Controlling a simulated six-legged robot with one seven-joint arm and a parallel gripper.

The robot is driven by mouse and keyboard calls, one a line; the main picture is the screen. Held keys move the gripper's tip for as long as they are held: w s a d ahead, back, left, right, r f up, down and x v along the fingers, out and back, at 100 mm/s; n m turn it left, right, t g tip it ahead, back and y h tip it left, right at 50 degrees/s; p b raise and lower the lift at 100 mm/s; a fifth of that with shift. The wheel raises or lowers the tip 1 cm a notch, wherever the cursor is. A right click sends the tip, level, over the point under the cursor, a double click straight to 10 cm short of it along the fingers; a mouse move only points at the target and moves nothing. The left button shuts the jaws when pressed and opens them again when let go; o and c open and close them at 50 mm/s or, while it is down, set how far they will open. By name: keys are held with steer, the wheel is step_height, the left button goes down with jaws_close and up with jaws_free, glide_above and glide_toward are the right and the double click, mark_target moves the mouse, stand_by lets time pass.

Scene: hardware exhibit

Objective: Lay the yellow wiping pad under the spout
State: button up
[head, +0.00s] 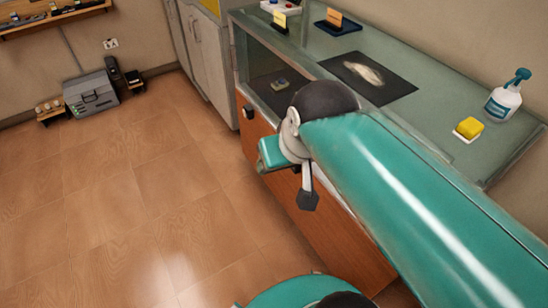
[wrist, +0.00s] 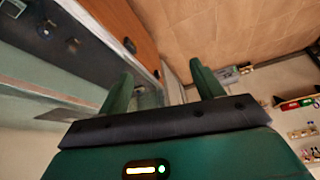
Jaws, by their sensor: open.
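The yellow wiping pad (head: 470,126) lies on a small white dish (head: 462,138) near the right end of the glass-topped counter in the head view. A white spray bottle (head: 503,103) with a teal trigger head and spout (head: 519,76) stands upright behind it to the right, apart from the pad. My gripper (wrist: 162,82) shows in the wrist view with its two green fingers spread and nothing between them. It is well away from the pad, by the counter's front side. The pad and bottle cannot be made out in the wrist view.
A dark mat (head: 398,90) with a pale object lies mid-counter. A blue tray (head: 338,28) with an orange block is farther back. My arm crosses in front of the counter. A grey toolbox (head: 91,96) stands by the far wall; the wooden floor (head: 120,200) is clear.

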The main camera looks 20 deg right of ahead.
steer(key=shift+s+a+f+n, duration=0.45)
steer(key=shift+a+f, duration=0.1)
steer(key=shift+a, duration=0.15)
